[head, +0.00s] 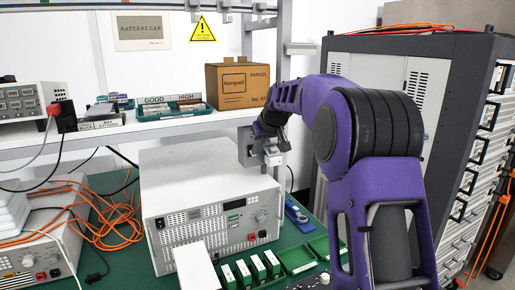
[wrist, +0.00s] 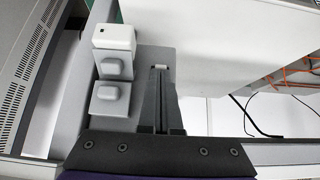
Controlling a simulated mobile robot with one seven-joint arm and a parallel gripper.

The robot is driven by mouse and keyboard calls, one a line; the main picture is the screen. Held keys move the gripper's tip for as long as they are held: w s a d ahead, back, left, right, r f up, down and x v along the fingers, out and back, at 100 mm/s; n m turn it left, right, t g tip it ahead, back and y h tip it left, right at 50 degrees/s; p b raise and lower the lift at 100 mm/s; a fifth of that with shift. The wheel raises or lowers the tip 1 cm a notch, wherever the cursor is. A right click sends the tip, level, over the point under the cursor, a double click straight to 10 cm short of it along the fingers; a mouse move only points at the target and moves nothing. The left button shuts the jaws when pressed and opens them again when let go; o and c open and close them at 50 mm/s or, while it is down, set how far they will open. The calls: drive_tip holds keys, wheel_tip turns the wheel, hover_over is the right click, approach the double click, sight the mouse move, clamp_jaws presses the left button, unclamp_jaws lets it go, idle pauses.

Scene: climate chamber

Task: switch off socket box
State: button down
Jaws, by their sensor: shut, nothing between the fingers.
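In the head view my wrist hides most of the gripper.
A large white power supply (head: 205,205) stands on the green bench below. A cardboard parcel (head: 237,86) and battery trays (head: 172,108) are on the shelf (head: 170,128). A dark rack (head: 440,120) stands right. Orange cables (head: 105,220) lie left; green bins (head: 295,255) are in front.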

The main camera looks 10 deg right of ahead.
drive_tip(key=shift+w+r, duration=0.1)
drive_tip(key=shift+w+a+r+p, duration=0.15)
drive_tip(key=shift+w+r+p, duration=0.15)
drive_tip(key=shift+w+p, duration=0.5)
drive_tip(key=shift+s+r, duration=0.1)
drive_tip(key=shift+s, duration=0.25)
